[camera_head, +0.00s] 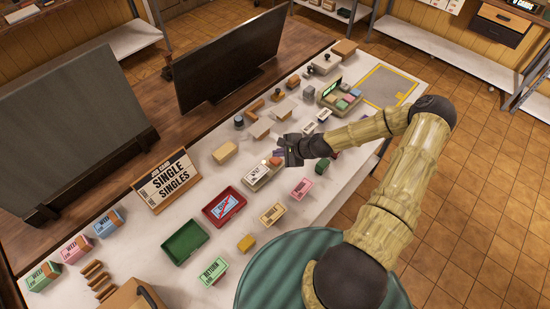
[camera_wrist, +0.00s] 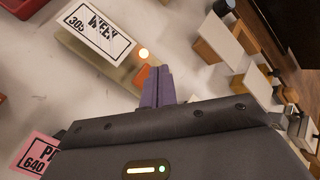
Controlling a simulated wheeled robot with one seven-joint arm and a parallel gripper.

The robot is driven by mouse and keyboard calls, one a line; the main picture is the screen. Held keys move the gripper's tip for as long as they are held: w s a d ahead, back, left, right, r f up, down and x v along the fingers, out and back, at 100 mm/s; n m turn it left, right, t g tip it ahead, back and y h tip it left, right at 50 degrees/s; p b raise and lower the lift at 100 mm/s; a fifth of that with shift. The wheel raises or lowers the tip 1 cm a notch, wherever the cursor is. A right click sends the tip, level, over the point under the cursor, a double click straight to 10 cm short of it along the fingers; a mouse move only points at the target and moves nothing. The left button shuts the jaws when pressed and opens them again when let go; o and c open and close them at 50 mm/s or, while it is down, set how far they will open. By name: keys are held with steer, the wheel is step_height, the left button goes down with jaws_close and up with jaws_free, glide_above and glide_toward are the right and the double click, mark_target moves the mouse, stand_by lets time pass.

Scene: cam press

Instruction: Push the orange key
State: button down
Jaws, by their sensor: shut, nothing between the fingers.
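The orange key (camera_wrist: 141,76) is on the end of a pale beige press (camera_wrist: 124,71), beside a small glowing light (camera_wrist: 143,53). The press carries a white card reading WEEK (camera_wrist: 95,30). In the head view the press (camera_head: 250,184) stands mid-table, with the orange key (camera_head: 275,161) at its upper right end. My gripper (camera_wrist: 157,70) has its purple fingers together and empty, just right of the key in the wrist view. I cannot tell whether they touch it. In the head view my gripper (camera_head: 279,153) is close by the key, and the arm reaches in from the right.
A red tray (camera_head: 242,211) and a green tray (camera_head: 168,255) stand to the lower left. Pale blocks and stamps (camera_head: 261,128) stand behind the press. A pink card block (camera_head: 301,188) is near the front. A dark monitor (camera_head: 230,60) stands at the back.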

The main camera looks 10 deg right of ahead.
mark_target(279, 161)
steer(key=shift+r+p, duration=1.35)
steer(key=shift+r, duration=0.85)
